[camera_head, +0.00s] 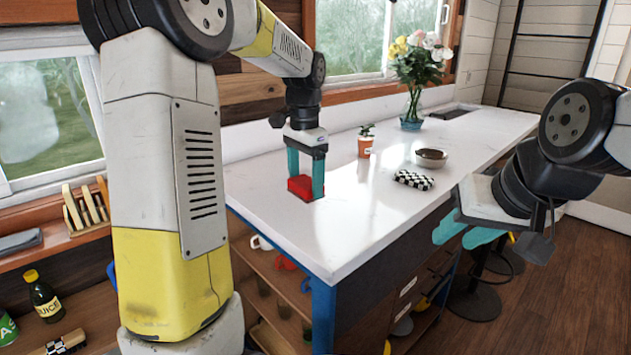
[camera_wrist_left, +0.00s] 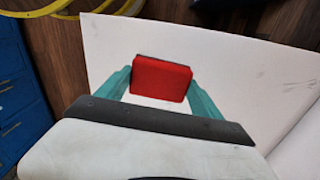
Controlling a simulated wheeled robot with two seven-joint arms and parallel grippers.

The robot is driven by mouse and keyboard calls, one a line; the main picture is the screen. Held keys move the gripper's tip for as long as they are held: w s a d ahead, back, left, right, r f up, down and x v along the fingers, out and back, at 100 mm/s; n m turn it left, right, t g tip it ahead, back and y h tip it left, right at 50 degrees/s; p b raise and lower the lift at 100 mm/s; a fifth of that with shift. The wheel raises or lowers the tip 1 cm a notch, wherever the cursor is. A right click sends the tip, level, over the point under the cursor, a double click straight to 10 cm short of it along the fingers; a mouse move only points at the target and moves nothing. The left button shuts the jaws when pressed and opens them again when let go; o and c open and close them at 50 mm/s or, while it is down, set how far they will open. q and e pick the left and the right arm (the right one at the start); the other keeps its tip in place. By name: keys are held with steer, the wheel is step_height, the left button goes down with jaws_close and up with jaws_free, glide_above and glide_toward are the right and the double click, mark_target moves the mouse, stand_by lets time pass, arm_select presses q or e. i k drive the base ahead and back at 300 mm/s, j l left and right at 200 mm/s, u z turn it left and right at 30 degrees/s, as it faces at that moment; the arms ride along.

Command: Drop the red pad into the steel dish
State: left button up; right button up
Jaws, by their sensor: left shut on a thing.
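The red pad (camera_head: 299,188) is between the teal fingers of my left gripper (camera_head: 306,190), low over the white counter. In the left wrist view the red pad (camera_wrist_left: 161,78) sits between both fingertips of my left gripper (camera_wrist_left: 160,84), which is shut on it. I cannot tell whether the pad touches the counter.
A small potted plant (camera_head: 366,142) and a flower vase (camera_head: 411,105) stand farther back on the white counter (camera_head: 345,225). The counter between the red pad and the checkered pad is clear.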

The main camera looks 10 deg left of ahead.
mark_target(427, 163)
steer(key=i+l, duration=0.35)
steer(key=l, duration=0.15)
steer(key=i+l, duration=0.7)
steer(key=l, duration=0.25)
steer(key=i+l, duration=0.35)
steer(key=l, duration=0.15)
